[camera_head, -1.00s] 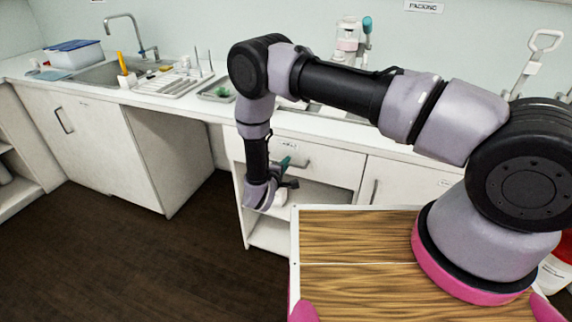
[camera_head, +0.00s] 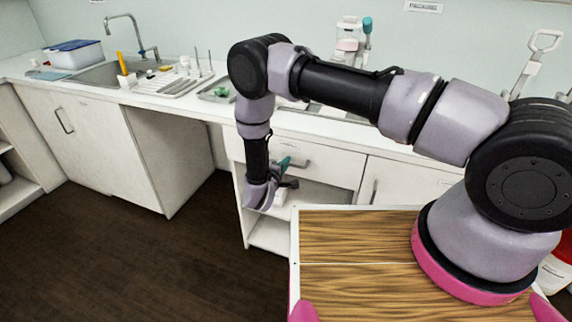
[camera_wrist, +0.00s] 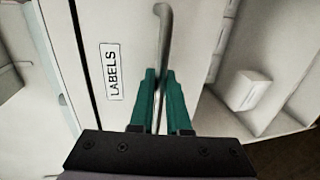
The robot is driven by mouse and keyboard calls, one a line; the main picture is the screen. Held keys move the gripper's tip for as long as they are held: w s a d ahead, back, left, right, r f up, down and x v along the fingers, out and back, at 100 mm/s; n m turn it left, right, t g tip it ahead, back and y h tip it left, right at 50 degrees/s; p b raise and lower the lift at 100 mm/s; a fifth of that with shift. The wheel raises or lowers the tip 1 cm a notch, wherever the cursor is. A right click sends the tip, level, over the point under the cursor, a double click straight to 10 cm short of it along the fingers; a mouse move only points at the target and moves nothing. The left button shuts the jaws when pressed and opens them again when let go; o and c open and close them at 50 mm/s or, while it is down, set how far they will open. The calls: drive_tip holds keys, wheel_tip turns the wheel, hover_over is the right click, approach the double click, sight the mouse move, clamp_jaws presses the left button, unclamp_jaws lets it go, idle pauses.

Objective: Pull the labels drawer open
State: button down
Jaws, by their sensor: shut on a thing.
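The labels drawer (camera_wrist: 102,30) has a white front with a "LABELS" plate, close up in the wrist view. In the head view the drawer front (camera_head: 335,167) is under the counter, partly behind my arm. Its metal bar handle (camera_wrist: 163,35) runs between the green fingers of my gripper (camera_wrist: 160,75). My gripper is shut on the handle. In the head view my gripper (camera_head: 288,168) is at the drawer front, with the handle's end (camera_head: 303,163) showing beside it. The drawer appears closed or nearly so; I cannot tell exactly.
Below the drawer is an open shelf (camera_head: 318,196) with a white box (camera_wrist: 246,92). A cabinet door (camera_head: 405,183) is to the right. The counter (camera_head: 345,131) above holds trays and tools. Dark floor (camera_head: 130,255) lies clear to the left.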

drive_tip(key=f+v, duration=0.3)
drive_tip(key=v, duration=1.1)
drive_tip(key=s+f+v, duration=0.1)
drive_tip(key=f+v, duration=0.2)
drive_tip(key=v, duration=1.2)
drive_tip(key=shift+s+a, duration=0.3)
drive_tip(key=shift+s, duration=0.15)
drive_tip(key=c, duration=0.9)
unclamp_jaws()
drive_tip(key=v, duration=1)
drive_tip(key=shift+s, duration=0.4)
drive_tip(key=shift+a, duration=0.1)
